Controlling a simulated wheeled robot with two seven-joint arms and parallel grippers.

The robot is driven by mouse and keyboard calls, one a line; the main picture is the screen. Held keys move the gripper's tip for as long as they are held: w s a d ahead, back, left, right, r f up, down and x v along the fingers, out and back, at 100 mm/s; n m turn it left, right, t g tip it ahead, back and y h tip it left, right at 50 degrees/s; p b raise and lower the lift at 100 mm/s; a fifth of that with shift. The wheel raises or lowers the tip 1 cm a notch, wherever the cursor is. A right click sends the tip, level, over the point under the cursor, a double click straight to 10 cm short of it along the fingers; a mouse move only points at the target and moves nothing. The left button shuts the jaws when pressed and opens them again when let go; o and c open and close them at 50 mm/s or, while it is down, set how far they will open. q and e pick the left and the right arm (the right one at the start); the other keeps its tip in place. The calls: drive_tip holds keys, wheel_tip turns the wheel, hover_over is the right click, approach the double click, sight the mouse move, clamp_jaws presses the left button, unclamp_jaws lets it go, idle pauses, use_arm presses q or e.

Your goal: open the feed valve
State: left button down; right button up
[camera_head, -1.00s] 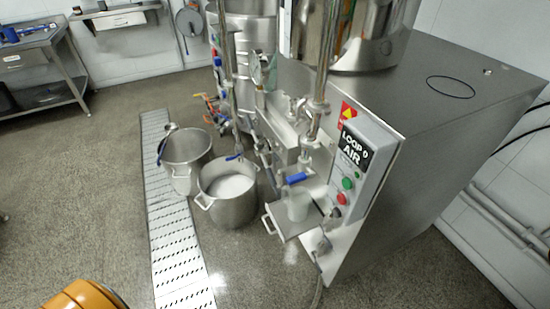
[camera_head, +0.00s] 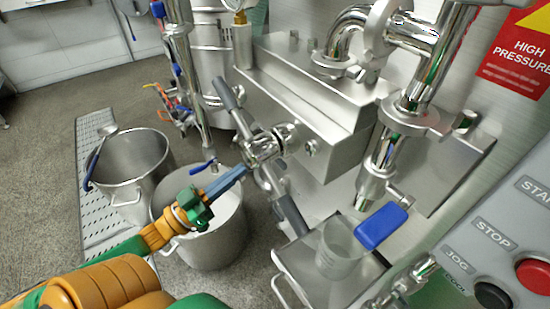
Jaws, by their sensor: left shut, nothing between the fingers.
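Two blue-handled valves show. One blue lever (camera_head: 381,226) sits on the steel outlet pipe at the right, above a clear beaker (camera_head: 338,252). A smaller blue lever (camera_head: 203,167) sits low on the vertical pipe by the pots. I cannot tell from labels which is the feed valve. My left gripper (camera_head: 241,171) comes in from the lower left, orange and green, with slim blue-grey fingers shut. Its tips are in front of or at a steel fitting (camera_head: 268,147) with grey bars; contact cannot be told. It is apart from the right-hand lever. My right gripper is out of view.
A steel pot with white contents (camera_head: 228,232) stands below my left gripper, partly hidden by it. Another pot (camera_head: 130,165) stands further left by the floor drain (camera_head: 92,190). A control panel with buttons (camera_head: 500,240) fills the lower right. A steel tray (camera_head: 300,265) holds the beaker.

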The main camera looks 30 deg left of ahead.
sight(280, 162)
use_arm(q)
drive_tip(key=b+x, duration=0.1)
drive_tip(key=x, duration=0.9)
drive_tip(key=shift+s+d+f+b, duration=0.1)
drive_tip(key=shift+f+b, duration=0.5)
drive_tip(key=shift+f, duration=0.3)
drive_tip(key=shift+s+d+f+b, duration=0.1)
drive_tip(key=shift+f+b, duration=0.45)
drive_tip(key=shift+f, duration=0.4)
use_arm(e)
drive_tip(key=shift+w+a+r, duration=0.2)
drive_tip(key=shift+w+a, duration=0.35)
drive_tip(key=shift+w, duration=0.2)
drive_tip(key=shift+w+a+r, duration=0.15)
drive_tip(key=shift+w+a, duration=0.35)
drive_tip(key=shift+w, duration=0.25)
use_arm(q)
drive_tip(key=shift+d, duration=0.1)
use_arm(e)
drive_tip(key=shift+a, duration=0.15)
